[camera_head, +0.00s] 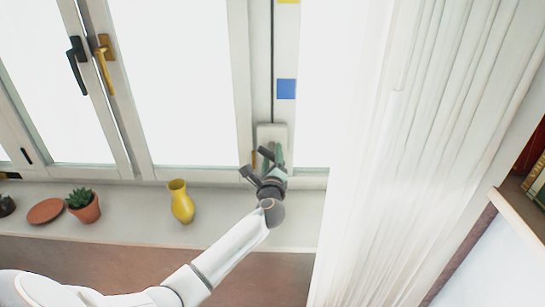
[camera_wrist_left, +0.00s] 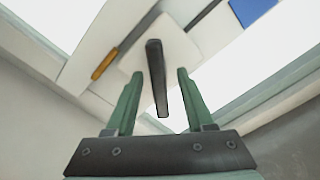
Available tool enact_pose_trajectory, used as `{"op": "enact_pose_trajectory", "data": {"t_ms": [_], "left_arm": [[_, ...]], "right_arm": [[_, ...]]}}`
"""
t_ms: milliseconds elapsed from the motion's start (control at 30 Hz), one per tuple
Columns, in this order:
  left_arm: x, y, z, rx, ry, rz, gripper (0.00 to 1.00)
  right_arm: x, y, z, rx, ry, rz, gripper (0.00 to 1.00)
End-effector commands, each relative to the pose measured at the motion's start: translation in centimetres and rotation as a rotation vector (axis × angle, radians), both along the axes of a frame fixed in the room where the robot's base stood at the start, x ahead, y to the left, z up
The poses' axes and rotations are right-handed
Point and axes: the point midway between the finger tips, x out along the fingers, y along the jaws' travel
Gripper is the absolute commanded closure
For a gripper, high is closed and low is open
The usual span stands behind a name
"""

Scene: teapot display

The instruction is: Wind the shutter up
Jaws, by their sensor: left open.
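The shutter winder is a pale rounded plate (camera_head: 272,132) on the window post, with a dark cord (camera_head: 273,60) running up above it. In the left wrist view the plate (camera_wrist_left: 180,45) carries a dark grey bar handle (camera_wrist_left: 156,65). My left gripper (camera_head: 270,158) is at the plate's lower part in the head view. Its green fingers (camera_wrist_left: 160,78) are open, one on each side of the bar, with a visible gap on both sides. How deep the bar sits between them I cannot tell. The shutter itself is not clearly in view. My right gripper is not in view.
A blue square (camera_head: 286,89) is on the post above the plate. Window handles (camera_head: 78,65) are at the upper left. A yellow vase (camera_head: 181,202), a potted plant (camera_head: 84,206) and a terracotta dish (camera_head: 45,211) stand on the sill. A white curtain (camera_head: 420,150) hangs at right.

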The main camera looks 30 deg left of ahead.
Motion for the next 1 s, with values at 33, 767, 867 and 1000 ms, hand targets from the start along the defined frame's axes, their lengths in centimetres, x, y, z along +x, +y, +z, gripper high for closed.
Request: {"op": "enact_pose_trajectory", "data": {"t_ms": [33,767,867,1000], "left_arm": [[0.0,0.0,0.0,0.000,0.001,0.001,0.46],[-8.4,-5.2,-0.2,-0.002,0.001,-0.002,0.46],[-9.6,-5.9,-0.2,-0.002,0.000,-0.002,0.46],[-10.4,-6.4,-0.1,0.000,0.001,-0.001,0.46]], "right_arm": [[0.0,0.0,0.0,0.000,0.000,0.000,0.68],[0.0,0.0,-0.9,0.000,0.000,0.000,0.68],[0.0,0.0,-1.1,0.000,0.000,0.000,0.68],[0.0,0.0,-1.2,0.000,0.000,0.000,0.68]]}}
